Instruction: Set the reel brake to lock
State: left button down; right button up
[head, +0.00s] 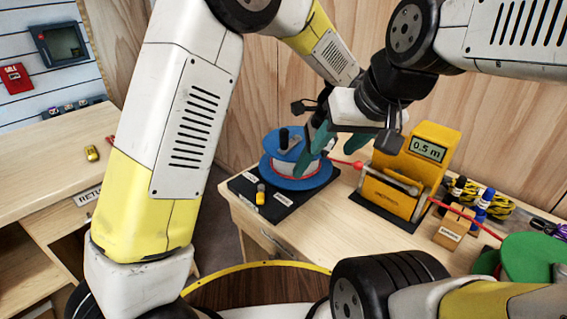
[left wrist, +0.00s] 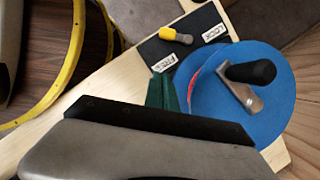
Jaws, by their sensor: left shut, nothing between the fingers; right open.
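The reel (head: 318,183) is a blue drum with a black crank knob, on a black base plate (head: 236,184) on the bench. In the left wrist view the blue disc (left wrist: 275,110) fills the right side. The small yellow brake lever (head: 261,188) is on the plate near the two labels; I cannot tell which setting it is at. In the left wrist view, the lever (left wrist: 184,40) shows near the FREE label (left wrist: 165,63) and the LOCK label (left wrist: 213,32). My left gripper (head: 304,162) is shut and empty, above the reel's near side.
A yellow meter (head: 432,140) reading 0.5 m stands right of the reel, with a red rope passing through. Marker bottles (head: 480,206) and a green spool (head: 530,258) stand further right. A second bench (head: 45,150) is at the left.

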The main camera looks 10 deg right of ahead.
aim_at(261, 194)
pick_arm(q)
jog(key=x, duration=0.9)
jog(key=a, duration=0.2)
jog(key=shift+w+a+r, duration=0.15)
jog(key=shift+a, duration=0.75)
